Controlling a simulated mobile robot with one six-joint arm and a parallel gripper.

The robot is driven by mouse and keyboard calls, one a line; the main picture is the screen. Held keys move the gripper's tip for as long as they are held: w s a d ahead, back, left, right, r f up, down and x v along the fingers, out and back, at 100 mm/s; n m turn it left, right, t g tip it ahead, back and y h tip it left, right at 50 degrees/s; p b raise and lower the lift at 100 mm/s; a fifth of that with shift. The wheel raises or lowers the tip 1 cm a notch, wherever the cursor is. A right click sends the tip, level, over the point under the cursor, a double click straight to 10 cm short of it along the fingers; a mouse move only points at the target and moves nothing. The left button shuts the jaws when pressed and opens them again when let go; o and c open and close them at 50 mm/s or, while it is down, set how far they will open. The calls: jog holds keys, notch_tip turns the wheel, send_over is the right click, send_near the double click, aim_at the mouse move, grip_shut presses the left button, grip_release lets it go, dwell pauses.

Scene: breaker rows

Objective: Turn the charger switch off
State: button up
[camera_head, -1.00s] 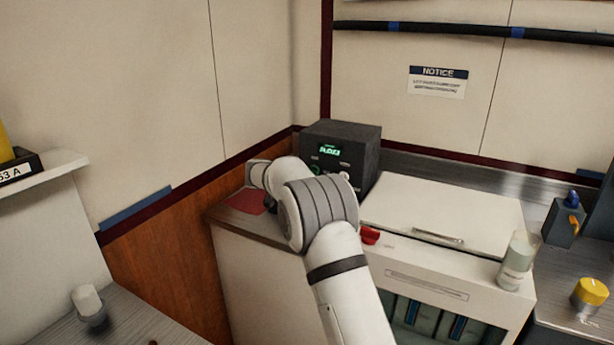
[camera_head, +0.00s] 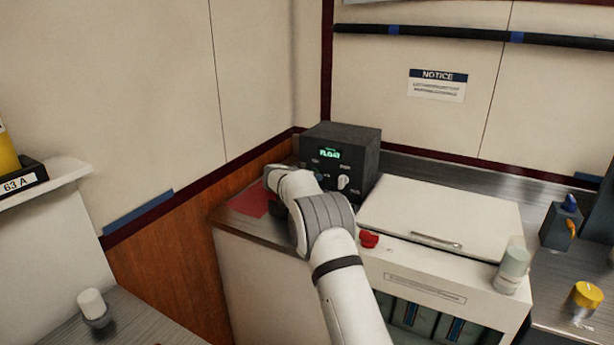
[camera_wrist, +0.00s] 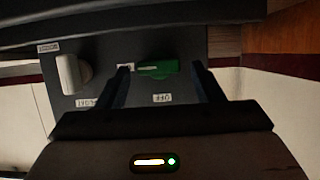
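The charger is a dark box (camera_head: 362,150) with a lit green display at the back corner of the counter. In the wrist view its panel (camera_wrist: 110,52) appears upside down, with a green switch knob (camera_wrist: 157,70) lying sideways and a label that seems to read OFF beside it. A white knob (camera_wrist: 72,74) sits to its left; it also shows in the head view (camera_head: 343,182). My gripper (camera_wrist: 160,68) is open, with one finger on each side of the green knob and gaps visible. In the head view my arm hides the gripper.
A white-lidded cabinet (camera_head: 480,212) with a red knob (camera_head: 369,240) on its front edge stands right of my arm. A pale cylinder (camera_head: 513,268) is at its right corner. A red mat (camera_head: 246,203) lies left of the charger.

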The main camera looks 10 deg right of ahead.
jog(key=c, duration=0.8)
jog(key=shift+a+r+n+h+b, duration=0.1)
jog(key=shift+a+n+h+b, duration=0.05)
jog(key=shift+n+h+b, duration=0.3)
jog(key=shift+c, duration=0.2)
jog(key=o, duration=1)
jog(key=shift+b+v, duration=1)
jog(key=shift+v, duration=2.9)
